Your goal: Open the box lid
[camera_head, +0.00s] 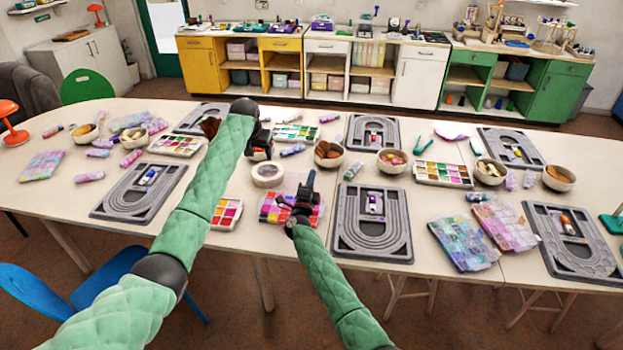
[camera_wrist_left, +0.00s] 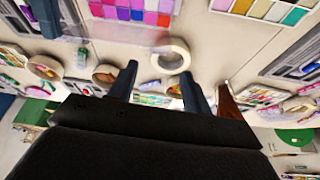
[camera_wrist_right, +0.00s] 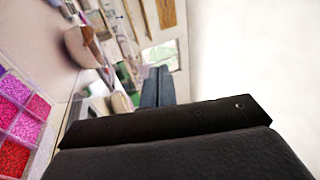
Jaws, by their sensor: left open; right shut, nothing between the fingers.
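The bead box (camera_head: 272,213), with pink, red and purple compartments, sits near the table's front edge in the head view. It also shows at the top of the left wrist view (camera_wrist_left: 150,16) and at the left of the right wrist view (camera_wrist_right: 14,122). A faint clear panel, perhaps its lid, shows along its far side; its exact angle is hard to tell. My right gripper (camera_head: 308,182) is shut and empty, above the box's far right part; its closed fingers show in the right wrist view (camera_wrist_right: 157,86). My left gripper (camera_head: 262,146) is open and empty beyond the tape roll.
A tape roll (camera_head: 268,174) lies just behind the box. A palette of colours (camera_head: 226,213) lies to its left and a grey bead board (camera_head: 372,240) to its right. Bowls (camera_head: 328,154) and bottles stand behind. Bare table shows left of the palette.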

